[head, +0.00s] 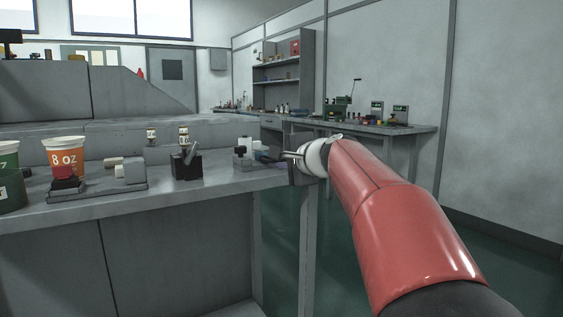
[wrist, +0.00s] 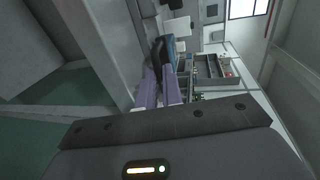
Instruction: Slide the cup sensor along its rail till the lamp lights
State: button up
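A small grey-and-white sensor unit (head: 243,150), which looks like the cup sensor, stands near the right end of the bench. A dark part sticks out on its right side, towards my gripper (head: 283,156). My gripper reaches in from the right at bench height, its fingers pointing left. The rail is hard to make out, and no lit lamp shows on the unit.
On the bench (head: 215,184) stand an orange 8 oz cup (head: 66,155), a green cup (head: 10,160), a grey fixture with a cylinder (head: 125,172) and a black block with a lever (head: 186,165). A back bench (head: 415,129) holds more equipment. Open floor lies right of the bench.

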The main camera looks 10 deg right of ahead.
jog(key=shift+o, duration=0.9)
jog(key=v, duration=0.7)
jog(key=shift+s, duration=0.35)
jog(key=shift+d, duration=0.1)
jog(key=s+a+f+n+g+h+p, duration=0.1)
jog(key=s+f+n+g+p, duration=0.1)
jog(key=s+f, duration=0.5)
jog(key=s+a+f+n+g+h+p, duration=0.1)
jog(key=s+f+n+g+h+p, duration=0.1)
jog(key=s+f+n, duration=0.5)
jog(key=s+a+f+n+g+h+p, duration=0.1)
jog(key=s+f+n+g+p, duration=0.3)
jog(key=s, duration=1.2)
notch_tip(320, 180, down, 4)
jog(key=shift+s+a+f+n+g+h, duration=0.1)
jog(key=shift+s+a+n+g+h, duration=0.3)
jog(key=shift+n, duration=0.3)
jog(key=shift+w+d, duration=0.1)
